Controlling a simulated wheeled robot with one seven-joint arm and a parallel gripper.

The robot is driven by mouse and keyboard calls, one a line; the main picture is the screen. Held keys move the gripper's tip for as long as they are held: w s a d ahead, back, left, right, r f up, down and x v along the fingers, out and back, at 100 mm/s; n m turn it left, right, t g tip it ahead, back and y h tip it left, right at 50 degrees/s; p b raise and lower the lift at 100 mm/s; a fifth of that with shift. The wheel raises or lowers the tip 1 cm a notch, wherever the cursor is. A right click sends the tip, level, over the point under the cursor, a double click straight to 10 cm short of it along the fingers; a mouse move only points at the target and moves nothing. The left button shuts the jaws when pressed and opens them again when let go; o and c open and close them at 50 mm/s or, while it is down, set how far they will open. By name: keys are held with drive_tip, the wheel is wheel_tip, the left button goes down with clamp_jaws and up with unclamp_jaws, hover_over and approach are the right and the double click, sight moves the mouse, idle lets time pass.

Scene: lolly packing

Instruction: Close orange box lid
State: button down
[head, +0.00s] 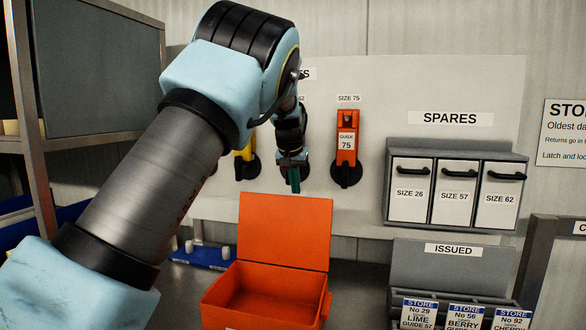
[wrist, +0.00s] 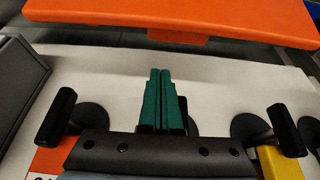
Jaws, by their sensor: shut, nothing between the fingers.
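The orange box (head: 262,319) stands at the lower middle of the head view, its inside empty where I can see it. Its orange lid (head: 285,232) is raised, standing upright at the back of the box. In the wrist view the lid (wrist: 180,14) spans the top, with a small tab on its edge. My gripper (head: 293,182) is above the lid's top edge, pointing down. Its green fingers (wrist: 160,100) are together and empty, and they appear apart from the lid in the wrist view.
An orange size 75 guide (head: 347,138) and a yellow guide (head: 244,151) hang on the wall panel behind. A grey spares cabinet (head: 455,150) is on the right, above an issued rack (head: 450,265) with several store cards. A blue tray (head: 198,255) lies left of the box.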

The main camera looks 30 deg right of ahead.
drive_tip(key=shift+s+a+f+p, duration=0.85)
drive_tip(key=shift+s+a+p, duration=0.1)
drive_tip(key=shift+p, duration=0.45)
drive_tip(key=shift+b, duration=0.35)
